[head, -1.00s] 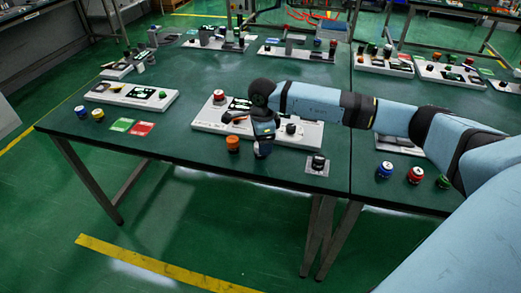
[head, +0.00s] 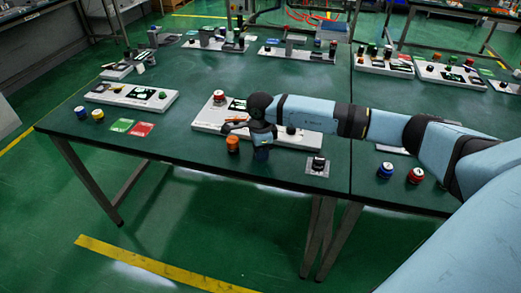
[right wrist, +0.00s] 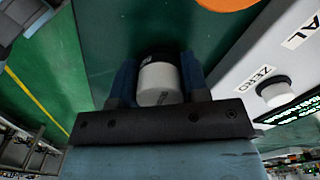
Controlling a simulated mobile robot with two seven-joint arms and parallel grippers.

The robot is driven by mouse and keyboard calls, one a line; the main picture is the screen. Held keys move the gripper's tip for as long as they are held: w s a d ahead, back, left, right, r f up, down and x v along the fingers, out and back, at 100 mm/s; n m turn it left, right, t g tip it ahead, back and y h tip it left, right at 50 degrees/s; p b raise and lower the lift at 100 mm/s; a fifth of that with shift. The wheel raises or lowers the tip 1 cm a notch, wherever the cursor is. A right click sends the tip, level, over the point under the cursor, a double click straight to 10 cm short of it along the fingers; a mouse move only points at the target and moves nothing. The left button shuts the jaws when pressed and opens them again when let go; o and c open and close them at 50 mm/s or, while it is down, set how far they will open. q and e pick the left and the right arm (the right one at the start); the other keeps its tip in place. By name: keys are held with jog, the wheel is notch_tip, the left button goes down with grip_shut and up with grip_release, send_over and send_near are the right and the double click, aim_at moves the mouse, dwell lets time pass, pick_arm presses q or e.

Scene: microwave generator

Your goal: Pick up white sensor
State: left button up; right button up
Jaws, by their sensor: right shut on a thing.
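The white sensor (right wrist: 160,84) is a short white cylinder with a black band, between the two blue fingers of my right gripper in the right wrist view. My right gripper (right wrist: 157,78) is shut on it. In the head view my right gripper (head: 262,148) points down near the front edge of the green table (head: 190,150), in front of a white panel and right of an orange knob (head: 233,143). The sensor is mostly hidden by the gripper in the head view. My left gripper is not in view.
The white panel (head: 305,141) with a dial and screen lies just behind the gripper. A small black-and-white block (head: 317,165) sits to the right at the table edge. Blue (head: 385,169) and red (head: 415,175) knobs stand farther right.

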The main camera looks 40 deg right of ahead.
notch_tip(320, 180, up, 20)
jog(key=a+f+n, duration=0.4)
jog(key=a+n, duration=0.2)
jog(key=n, duration=0.5)
jog(key=a+f+n, duration=0.3)
jog(key=a+n, duration=0.3)
jog(key=n, duration=0.5)
pick_arm(q)
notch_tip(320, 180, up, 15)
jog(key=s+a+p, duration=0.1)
jog(key=p, duration=1.9)
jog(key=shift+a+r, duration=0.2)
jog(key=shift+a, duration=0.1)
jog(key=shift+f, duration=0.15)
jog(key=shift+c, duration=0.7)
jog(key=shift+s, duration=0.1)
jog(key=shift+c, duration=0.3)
pick_arm(e)
jog(key=s+r, duration=1.1)
jog(key=r, duration=0.3)
jog(key=shift+a+r, duration=0.3)
